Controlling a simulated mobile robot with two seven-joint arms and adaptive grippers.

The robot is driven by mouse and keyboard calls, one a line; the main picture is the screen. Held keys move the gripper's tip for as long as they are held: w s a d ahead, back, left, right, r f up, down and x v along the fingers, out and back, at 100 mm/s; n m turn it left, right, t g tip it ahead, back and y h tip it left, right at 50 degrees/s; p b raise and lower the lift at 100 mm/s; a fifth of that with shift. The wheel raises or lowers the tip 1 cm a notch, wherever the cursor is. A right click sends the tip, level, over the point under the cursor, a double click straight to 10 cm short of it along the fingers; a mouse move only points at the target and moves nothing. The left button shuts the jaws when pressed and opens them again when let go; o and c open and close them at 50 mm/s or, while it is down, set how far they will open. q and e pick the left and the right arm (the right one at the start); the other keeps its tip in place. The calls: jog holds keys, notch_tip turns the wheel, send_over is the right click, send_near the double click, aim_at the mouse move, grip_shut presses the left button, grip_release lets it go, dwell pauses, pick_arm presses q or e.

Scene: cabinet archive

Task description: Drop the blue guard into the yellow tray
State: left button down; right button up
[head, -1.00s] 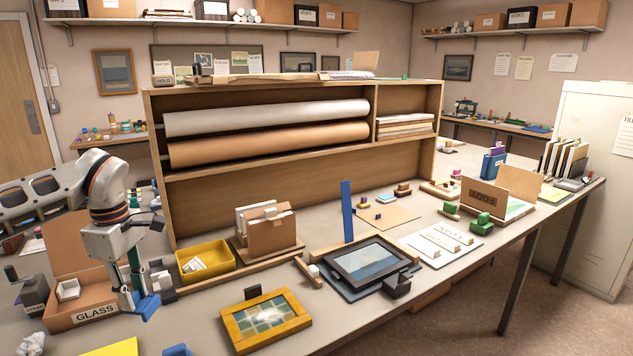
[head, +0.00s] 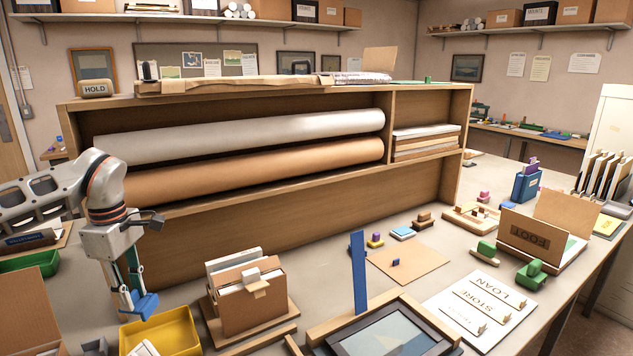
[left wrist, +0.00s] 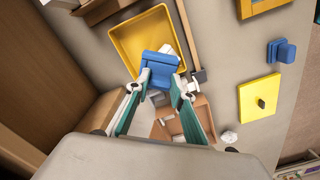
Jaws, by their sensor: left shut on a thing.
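My left gripper (head: 134,290) is shut on a blue guard (head: 142,305), a small angular blue piece at its fingertips. The gripper points down, and in the head view the guard shows just above the far left edge of the yellow tray (head: 185,345). In the left wrist view the guard (left wrist: 160,66) lies across the tips of the gripper (left wrist: 160,90) and overlaps the near part of the open tray (left wrist: 124,40). White pieces lie in the tray, partly hidden by the guard. My right gripper is in neither view now.
A cardboard file box (head: 250,308) stands right of the tray. A tall blue upright (head: 359,272) rises beside a dark framed picture (head: 440,345). The wooden shelf unit with paper rolls (head: 260,185) stands behind. A yellow pad (left wrist: 260,100) lies apart from the tray.

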aim_at(135, 303)
pick_arm(q)
jog(key=shift+w, duration=0.2)
jog(key=f, duration=0.4)
jog(key=shift+s, duration=0.2)
jog(key=shift+w+f, duration=0.1)
jog(key=shift+f, duration=0.85)
jog(key=c, duration=1.7)
grip_release()
notch_tip(135, 303, up, 12)
jog(key=shift+r, duration=0.1)
